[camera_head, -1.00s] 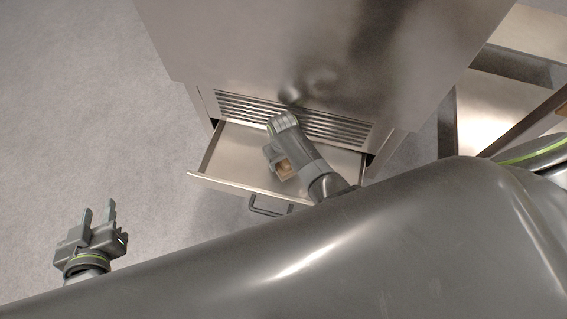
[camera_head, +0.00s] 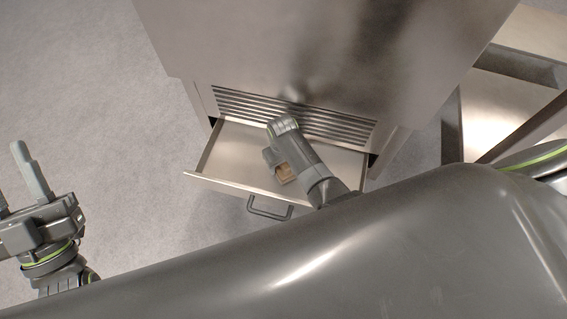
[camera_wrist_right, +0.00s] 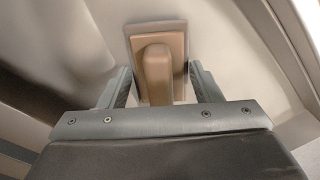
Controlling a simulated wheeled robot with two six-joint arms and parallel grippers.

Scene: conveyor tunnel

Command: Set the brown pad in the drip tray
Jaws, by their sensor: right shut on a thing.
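The drip tray (camera_head: 235,152) is a pulled-out metal drawer with a dark handle, below the slotted front of a steel cabinet. My right gripper (camera_head: 279,170) is over the tray and shut on the brown pad (camera_head: 287,173); its own arm hides part of both. In the right wrist view the pad (camera_wrist_right: 175,38) is a flat rectangle with a raised rounded grip between the fingers (camera_wrist_right: 158,84). Pale tray surface lies around it; whether the pad touches the floor of the tray I cannot tell. My left gripper (camera_head: 17,185) is open and empty at the left edge, partly cut off.
The steel cabinet (camera_head: 310,50) with its vent slots (camera_head: 300,115) rises right behind the tray. The tray handle (camera_head: 268,208) sticks out in front. Metal framework (camera_head: 505,100) stands at the right. The grey floor (camera_head: 80,90) at the left is clear.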

